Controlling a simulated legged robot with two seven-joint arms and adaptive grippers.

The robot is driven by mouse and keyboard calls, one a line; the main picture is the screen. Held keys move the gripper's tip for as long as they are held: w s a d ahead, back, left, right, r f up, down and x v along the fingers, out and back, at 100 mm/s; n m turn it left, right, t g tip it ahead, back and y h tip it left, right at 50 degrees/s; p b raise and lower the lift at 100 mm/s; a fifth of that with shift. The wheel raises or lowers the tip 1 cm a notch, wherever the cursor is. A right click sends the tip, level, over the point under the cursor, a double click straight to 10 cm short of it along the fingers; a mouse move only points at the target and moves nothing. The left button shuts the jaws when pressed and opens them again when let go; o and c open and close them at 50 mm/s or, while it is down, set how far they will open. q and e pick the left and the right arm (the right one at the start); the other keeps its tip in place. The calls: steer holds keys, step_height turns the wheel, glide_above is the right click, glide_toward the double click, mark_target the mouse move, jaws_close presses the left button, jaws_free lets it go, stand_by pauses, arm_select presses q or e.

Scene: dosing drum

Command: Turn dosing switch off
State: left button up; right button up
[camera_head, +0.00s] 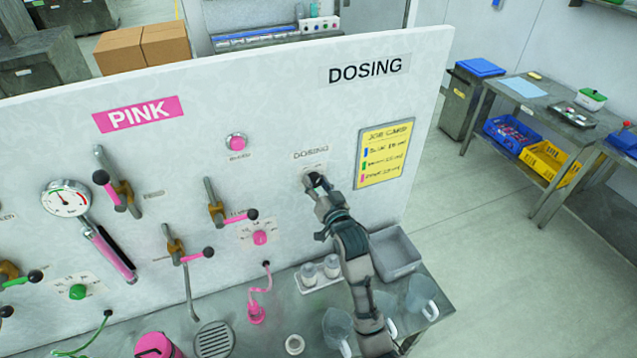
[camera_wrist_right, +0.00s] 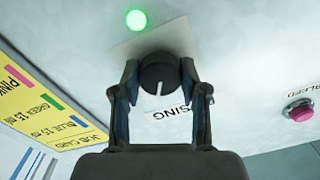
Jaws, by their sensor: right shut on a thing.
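The dosing switch is a black round knob (camera_wrist_right: 159,78) with a white pointer line, on the white panel (camera_head: 300,110) beneath the DOSING sign (camera_head: 366,69). In the right wrist view a green lamp (camera_wrist_right: 136,20) beside the knob is lit. My right gripper (camera_wrist_right: 158,88) has one finger on each side of the knob and is shut on it. In the head view my right gripper (camera_head: 318,186) reaches the panel under the small DOSING label (camera_head: 311,153) and mostly covers the knob. My left gripper is not in view.
A yellow job card (camera_head: 384,153) hangs right of the knob. A pink bleed button (camera_head: 236,142) is to the left, with valves and a gauge (camera_head: 66,198) farther left. Below stand a grey tray (camera_head: 397,252), white bottles (camera_head: 320,270) and clear jugs (camera_head: 421,294).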

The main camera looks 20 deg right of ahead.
steer(key=shift+d+r, duration=0.1)
steer(key=shift+d, duration=0.15)
steer(key=shift+a, duration=0.2)
steer(key=shift+a+r, duration=0.1)
steer(key=shift+a, duration=0.05)
steer(key=shift+n, duration=0.3)
steer(key=shift+d+n, duration=0.25)
steer(key=shift+n, duration=0.35)
steer(key=n, duration=0.4)
steer(key=shift+a, duration=0.1)
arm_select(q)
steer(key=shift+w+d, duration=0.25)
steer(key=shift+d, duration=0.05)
arm_select(e)
steer(key=n, duration=0.6)
steer(key=shift+w, duration=0.1)
